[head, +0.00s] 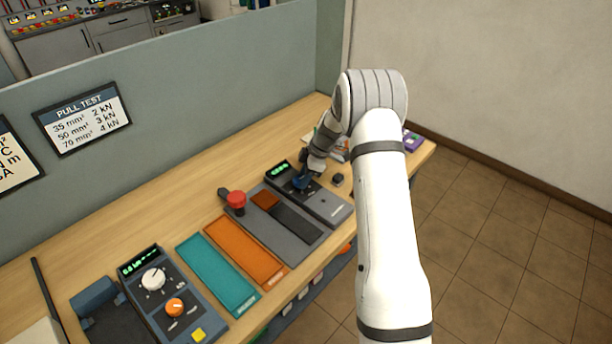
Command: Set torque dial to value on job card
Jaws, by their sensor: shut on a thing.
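My white arm reaches over the bench, and my gripper (302,182) is down at the grey device (330,205) with a small green display (279,169). The gripper is shut on a part at the device's upper end, beside the display. The jaws hide that part, so its shape and pointer setting do not show; it is likely the torque dial. The display digits are too small to read.
A blue panel (190,318) at front left has a white dial (153,278), an orange dial (175,307) and a yellow button (198,335). Teal (215,272) and orange mats (245,250) and a red knob (236,200) lie between. A "PULL TEST" card (84,118) hangs behind.

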